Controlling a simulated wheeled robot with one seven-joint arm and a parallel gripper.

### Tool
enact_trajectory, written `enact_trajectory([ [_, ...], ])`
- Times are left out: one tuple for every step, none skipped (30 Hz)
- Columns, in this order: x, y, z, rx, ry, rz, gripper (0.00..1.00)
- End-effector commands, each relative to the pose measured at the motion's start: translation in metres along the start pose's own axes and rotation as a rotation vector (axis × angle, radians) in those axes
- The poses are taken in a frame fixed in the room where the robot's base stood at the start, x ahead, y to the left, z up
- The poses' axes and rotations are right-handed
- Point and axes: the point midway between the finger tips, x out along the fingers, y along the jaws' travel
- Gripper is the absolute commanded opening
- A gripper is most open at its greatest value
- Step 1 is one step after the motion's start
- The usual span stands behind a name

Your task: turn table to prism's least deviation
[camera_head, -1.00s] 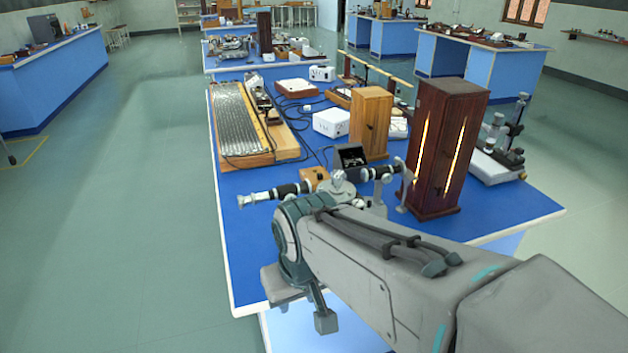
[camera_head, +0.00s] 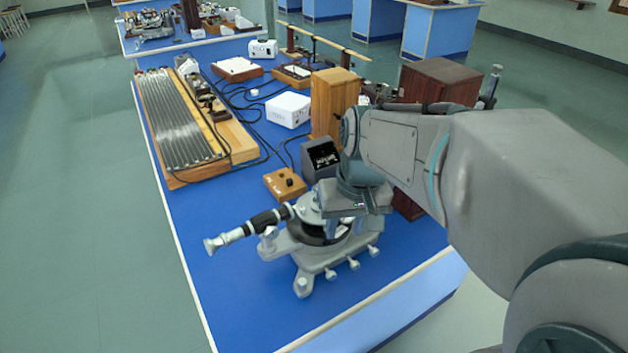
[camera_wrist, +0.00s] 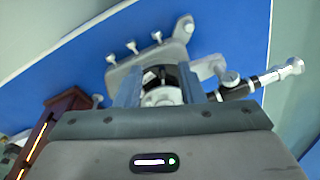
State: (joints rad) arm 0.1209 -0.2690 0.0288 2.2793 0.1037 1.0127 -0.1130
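The spectrometer (camera_head: 320,235) stands on the blue bench top, with a grey footed base and a black and silver telescope (camera_head: 250,228) pointing left. Its round table (camera_head: 308,209) is partly hidden by my arm. My gripper (camera_head: 350,212) is above the spectrometer's middle, pointing down. In the wrist view, the two fingers of my gripper (camera_wrist: 160,82) are apart, with the grey round centre of the spectrometer (camera_wrist: 161,96) showing between them. I cannot tell whether they touch it. I cannot make out the prism clearly. The telescope (camera_wrist: 258,82) extends right in the wrist view.
A small wooden box with a knob (camera_head: 285,184) and a dark box (camera_head: 320,158) stand behind the spectrometer. A tall wooden case (camera_head: 333,103) and a dark red lamp housing (camera_head: 440,80) stand farther back. The bench's left front is clear.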

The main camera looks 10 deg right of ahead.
Motion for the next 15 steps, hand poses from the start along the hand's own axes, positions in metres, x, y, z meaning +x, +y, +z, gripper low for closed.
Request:
enact_trajectory([
  [-0.009,0.005,-0.017,0.014,-0.027,-0.021,0.35],
  [-0.011,0.008,-0.025,0.019,-0.042,-0.034,0.35],
  [-0.014,0.011,-0.036,0.022,-0.057,-0.053,0.35],
  [-0.016,0.013,-0.043,0.025,-0.069,-0.067,0.35],
  [-0.017,0.015,-0.05,0.026,-0.078,-0.081,0.35],
  [-0.019,0.018,-0.058,0.027,-0.09,-0.098,0.35],
  [-0.019,0.02,-0.064,0.027,-0.096,-0.11,0.35],
  [-0.02,0.022,-0.069,0.028,-0.103,-0.121,0.35],
  [-0.021,0.024,-0.074,0.026,-0.11,-0.134,0.35],
  [-0.021,0.025,-0.078,0.027,-0.113,-0.143,0.35],
  [-0.021,0.026,-0.081,0.027,-0.116,-0.15,0.35],
  [-0.021,0.027,-0.084,0.025,-0.121,-0.158,0.35],
  [-0.02,0.027,-0.085,0.024,-0.123,-0.162,0.35],
  [-0.019,0.027,-0.086,0.023,-0.124,-0.165,0.35],
  [-0.017,0.027,-0.087,0.022,-0.125,-0.167,0.35],
])
